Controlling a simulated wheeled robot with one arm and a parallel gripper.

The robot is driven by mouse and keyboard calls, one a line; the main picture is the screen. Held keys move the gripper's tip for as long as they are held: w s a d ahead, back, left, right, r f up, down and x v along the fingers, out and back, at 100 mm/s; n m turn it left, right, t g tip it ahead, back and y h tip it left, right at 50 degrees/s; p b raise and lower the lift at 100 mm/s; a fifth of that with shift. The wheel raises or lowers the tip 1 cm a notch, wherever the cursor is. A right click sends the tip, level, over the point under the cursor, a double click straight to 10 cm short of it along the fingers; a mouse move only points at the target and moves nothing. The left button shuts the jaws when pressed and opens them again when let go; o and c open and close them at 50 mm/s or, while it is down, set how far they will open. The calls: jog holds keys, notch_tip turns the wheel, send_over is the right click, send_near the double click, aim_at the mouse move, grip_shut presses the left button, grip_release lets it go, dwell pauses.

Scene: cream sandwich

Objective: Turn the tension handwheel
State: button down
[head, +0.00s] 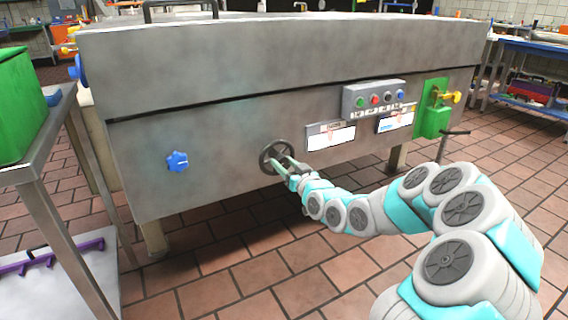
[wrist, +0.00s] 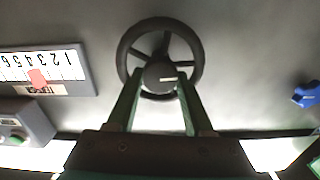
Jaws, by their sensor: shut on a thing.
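The tension handwheel (head: 269,151) is a dark spoked wheel on the front of the grey metal machine. In the wrist view the handwheel (wrist: 160,24) shows its round rim, spokes and a hub with a small pale mark. My gripper (head: 282,163) reaches it from the lower right. In the wrist view the two green fingers of my gripper (wrist: 160,82) stand either side of the hub at the wheel's lower part, shut on the handwheel. The exact contact at the fingertips is partly hidden.
A blue knob (head: 177,161) sits left of the wheel. A scale plate (head: 331,135) and a button box (head: 374,97) sit to its right, with a green bracket (head: 433,108) further right. A steel table (head: 34,160) stands at left. The tiled floor in front is clear.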

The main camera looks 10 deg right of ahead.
jog(key=shift+m, duration=0.5)
jog(key=shift+c, duration=1.5)
grip_release()
jog(key=v, duration=0.8)
jog(key=shift+w, duration=0.1)
jog(key=shift+a, duration=0.1)
